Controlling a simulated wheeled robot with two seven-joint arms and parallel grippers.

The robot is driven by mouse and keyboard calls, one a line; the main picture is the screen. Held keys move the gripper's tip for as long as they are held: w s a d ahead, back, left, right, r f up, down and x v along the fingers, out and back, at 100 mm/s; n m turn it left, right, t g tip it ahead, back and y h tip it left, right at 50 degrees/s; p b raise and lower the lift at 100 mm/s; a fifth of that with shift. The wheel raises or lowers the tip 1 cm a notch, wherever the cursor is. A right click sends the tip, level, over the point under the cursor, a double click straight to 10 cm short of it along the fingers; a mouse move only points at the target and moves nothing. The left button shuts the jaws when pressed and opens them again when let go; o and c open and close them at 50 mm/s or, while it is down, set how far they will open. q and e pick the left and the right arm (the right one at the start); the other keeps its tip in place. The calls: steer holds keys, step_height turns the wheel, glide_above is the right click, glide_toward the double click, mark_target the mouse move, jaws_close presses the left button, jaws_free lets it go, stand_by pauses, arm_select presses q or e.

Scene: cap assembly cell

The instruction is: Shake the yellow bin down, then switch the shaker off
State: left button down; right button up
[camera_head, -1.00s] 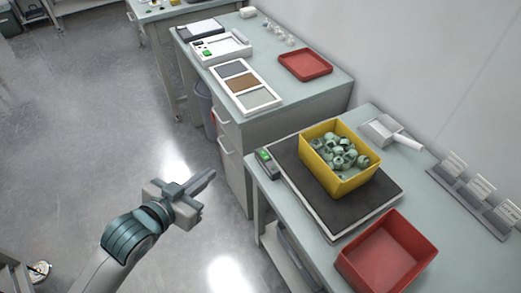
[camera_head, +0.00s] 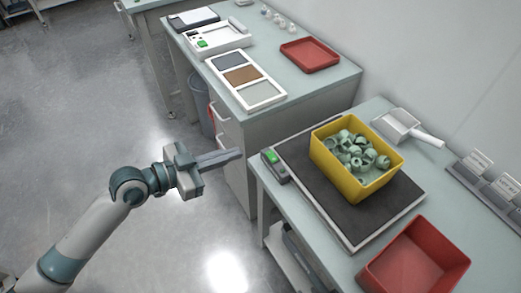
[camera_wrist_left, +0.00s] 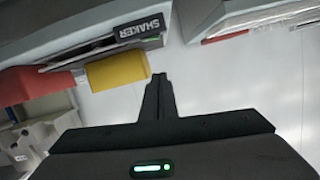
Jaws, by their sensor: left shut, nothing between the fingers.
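The yellow bin (camera_head: 347,176) stands on the dark shaker plate (camera_head: 320,192) and holds several grey-green caps (camera_head: 357,152). The shaker's control box (camera_head: 275,166), with a green light or switch, sits at the plate's left corner. In the left wrist view the box carries the label SHAKER (camera_wrist_left: 140,28), and the yellow bin (camera_wrist_left: 118,70) shows beside it. My left gripper (camera_head: 238,153) is shut and empty, left of the control box and apart from it, over the floor side of the bench. Its closed fingers (camera_wrist_left: 158,80) also show in the left wrist view. My right gripper is not in view.
A red bin (camera_head: 415,262) stands at the front right of the bench, and a white scoop (camera_head: 405,128) lies behind the yellow bin. Label holders (camera_head: 480,172) line the wall. A second bench (camera_head: 300,85) with a red tray (camera_head: 310,55) stands farther back. The floor at left is clear.

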mark_target(272, 156)
arm_select(q)
steer(key=shift+w+d, duration=0.1)
steer(key=shift+d, duration=0.05)
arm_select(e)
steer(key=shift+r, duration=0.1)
